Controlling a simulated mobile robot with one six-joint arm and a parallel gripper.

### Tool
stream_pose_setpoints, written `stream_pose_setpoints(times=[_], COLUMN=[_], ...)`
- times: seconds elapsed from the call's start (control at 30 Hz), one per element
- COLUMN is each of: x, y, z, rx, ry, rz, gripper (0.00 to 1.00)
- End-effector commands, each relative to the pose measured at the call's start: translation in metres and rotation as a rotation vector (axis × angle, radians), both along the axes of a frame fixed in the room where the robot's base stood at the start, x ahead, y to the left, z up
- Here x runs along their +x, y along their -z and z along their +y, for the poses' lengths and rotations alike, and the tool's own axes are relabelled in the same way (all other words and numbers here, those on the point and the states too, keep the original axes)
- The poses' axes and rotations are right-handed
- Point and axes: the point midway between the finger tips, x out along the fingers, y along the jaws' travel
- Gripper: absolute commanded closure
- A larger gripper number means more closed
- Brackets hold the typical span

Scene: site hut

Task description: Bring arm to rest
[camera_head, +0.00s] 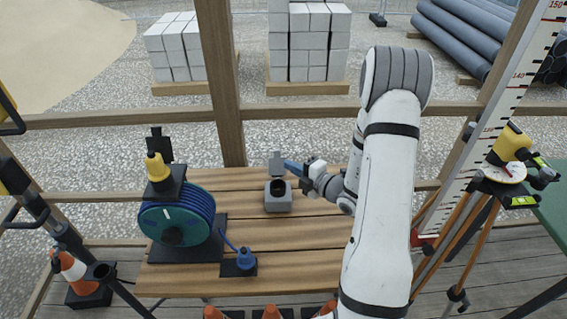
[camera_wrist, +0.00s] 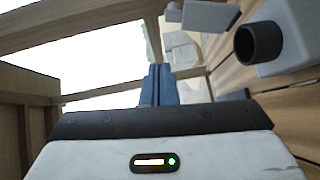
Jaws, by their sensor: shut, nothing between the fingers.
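My gripper (camera_head: 291,168) is at the end of my white arm, above the wooden bench (camera_head: 310,262). Its blue fingers are closed together with nothing between them, and they also show in the wrist view (camera_wrist: 160,86). The fingertips are close to a grey box with a round dark opening (camera_head: 278,201) and a raised grey plate at its back; I cannot tell whether they touch it. In the wrist view this grey box (camera_wrist: 290,40) is at the upper right, apart from the fingers. My forearm hides part of the bench's right side.
A blue hose reel (camera_head: 177,222) with a yellow-topped device stands on the bench's left. A small blue object (camera_head: 246,259) is at the front. Wooden rails (camera_head: 110,118) run behind the bench. A tripod (camera_head: 468,230) and measuring staff (camera_head: 490,110) stand right of my arm.

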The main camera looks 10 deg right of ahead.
Motion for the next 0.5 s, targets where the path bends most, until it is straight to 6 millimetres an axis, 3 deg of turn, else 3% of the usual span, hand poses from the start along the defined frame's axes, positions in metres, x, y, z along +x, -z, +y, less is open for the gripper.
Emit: stream_pose_setpoints(times=[0.2,0.5], x=[-0.034,-0.05], y=[-0.007,-0.013], z=[-0.025,-0.035], rx=[0.0,0.001], ry=[0.003,-0.001], rz=[0.0,0.001], gripper=[1.0,1.0])
